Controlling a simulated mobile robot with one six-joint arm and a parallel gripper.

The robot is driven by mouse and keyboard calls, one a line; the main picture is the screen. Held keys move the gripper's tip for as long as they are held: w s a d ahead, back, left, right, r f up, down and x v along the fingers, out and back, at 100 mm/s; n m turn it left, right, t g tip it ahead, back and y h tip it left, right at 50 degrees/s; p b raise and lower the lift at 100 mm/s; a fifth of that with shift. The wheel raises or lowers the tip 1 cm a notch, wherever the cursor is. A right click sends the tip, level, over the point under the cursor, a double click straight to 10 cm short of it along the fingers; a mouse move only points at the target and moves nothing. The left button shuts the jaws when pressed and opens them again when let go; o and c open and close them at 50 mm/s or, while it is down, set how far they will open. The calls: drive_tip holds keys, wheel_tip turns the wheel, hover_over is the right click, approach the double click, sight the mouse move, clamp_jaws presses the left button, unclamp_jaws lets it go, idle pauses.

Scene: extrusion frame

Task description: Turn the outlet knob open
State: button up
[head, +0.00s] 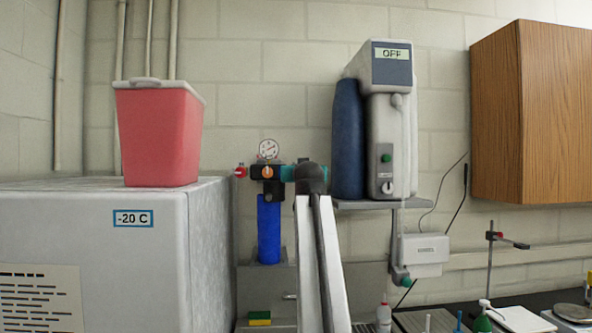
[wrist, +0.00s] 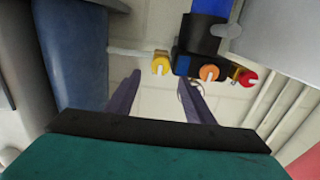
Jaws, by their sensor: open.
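The filter assembly (head: 268,225) hangs on the wall with a blue housing, a black head and a round gauge (head: 268,149). A red knob (head: 240,171) is at its left and an orange knob (head: 267,172) at its front. In the wrist view, which looks upside down, a yellow knob (wrist: 161,65), the orange knob (wrist: 208,73) and the red knob (wrist: 247,78) show. No label marks the outlet. My gripper (wrist: 160,80) is open and empty, its fingertips pointing toward the yellow knob; the depth gap is unclear. My arm hides the yellow knob in the head view.
A white -20 C freezer (head: 90,260) with a red bin (head: 157,135) stands left. A dispenser reading OFF (head: 391,130) and a blue bottle (head: 348,140) stand on a shelf (head: 365,204) to the right. A thin pipe (wrist: 128,48) runs beside the yellow knob.

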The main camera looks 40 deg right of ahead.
drive_tip(key=p+x, duration=0.2)
drive_tip(key=x, duration=0.5)
drive_tip(key=c, duration=1)
drive_tip(key=shift+f+n+b, duration=0.1)
drive_tip(key=shift+n+b, duration=0.3)
drive_tip(key=shift+b, duration=0.1)
drive_tip(key=shift+w+a+n+b, duration=0.1)
drive_tip(key=shift+n+b, duration=2.6)
drive_tip(key=shift+n, duration=1.6)
drive_tip(key=shift+w+a+n+b, duration=0.1)
drive_tip(key=shift+n+b, duration=2.6)
drive_tip(key=shift+n, duration=1.6)
drive_tip(key=shift+f, duration=0.1)
drive_tip(key=o, duration=1)
